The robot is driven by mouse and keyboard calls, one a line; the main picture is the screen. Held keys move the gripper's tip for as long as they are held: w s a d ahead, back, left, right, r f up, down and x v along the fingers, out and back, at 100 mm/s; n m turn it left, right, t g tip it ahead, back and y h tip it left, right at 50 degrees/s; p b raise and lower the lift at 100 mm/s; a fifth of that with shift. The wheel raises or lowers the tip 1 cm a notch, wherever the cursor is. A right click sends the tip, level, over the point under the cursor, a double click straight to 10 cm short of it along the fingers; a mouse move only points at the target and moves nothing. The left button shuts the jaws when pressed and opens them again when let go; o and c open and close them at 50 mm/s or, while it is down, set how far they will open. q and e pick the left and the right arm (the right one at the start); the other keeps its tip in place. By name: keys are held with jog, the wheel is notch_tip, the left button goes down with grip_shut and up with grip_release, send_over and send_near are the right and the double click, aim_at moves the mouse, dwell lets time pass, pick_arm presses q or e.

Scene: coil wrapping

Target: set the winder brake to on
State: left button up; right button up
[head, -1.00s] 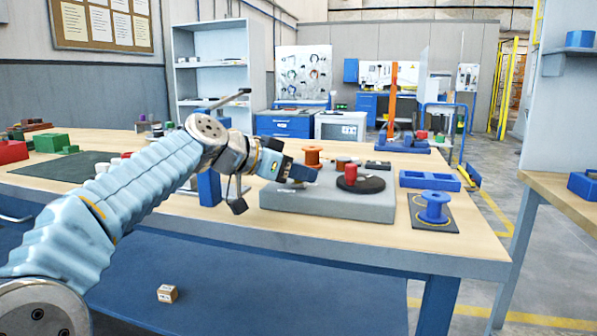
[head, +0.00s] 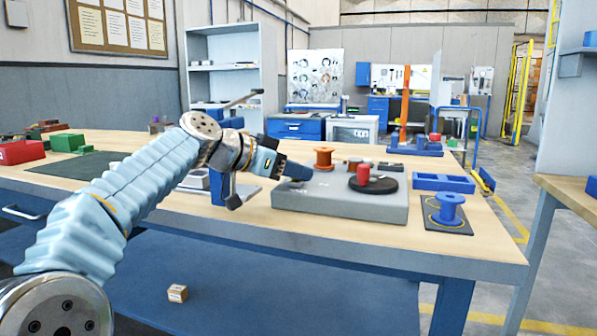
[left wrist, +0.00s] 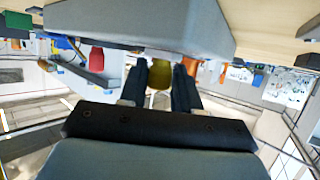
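The winder is a grey box (head: 340,207) on the table, with a black disc (head: 384,186) and a red cylinder (head: 363,172) on top. An orange spool (head: 324,158) stands at its back left. My left gripper (head: 306,175) is low over the box's left end. In the left wrist view, which appears upside down, the two dark fingertips (left wrist: 160,80) stand apart beside the grey box (left wrist: 140,25). An olive knob (left wrist: 160,74) shows between them; I cannot tell whether they touch it. I cannot read the brake's setting. My right gripper is out of view.
A blue spool (head: 446,207) on a dark mat and a blue tray (head: 443,182) are right of the winder. Red (head: 20,152) and green blocks (head: 68,143) are at the far left. The table's front edge is clear.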

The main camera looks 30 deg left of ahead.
pick_arm(q)
jog(key=o, duration=0.3)
jog(key=shift+a, duration=0.2)
jog(key=v, duration=1.3)
jog(key=shift+s+a+r, duration=0.1)
jog(key=shift+s+a, duration=0.1)
jog(key=shift+s, duration=0.15)
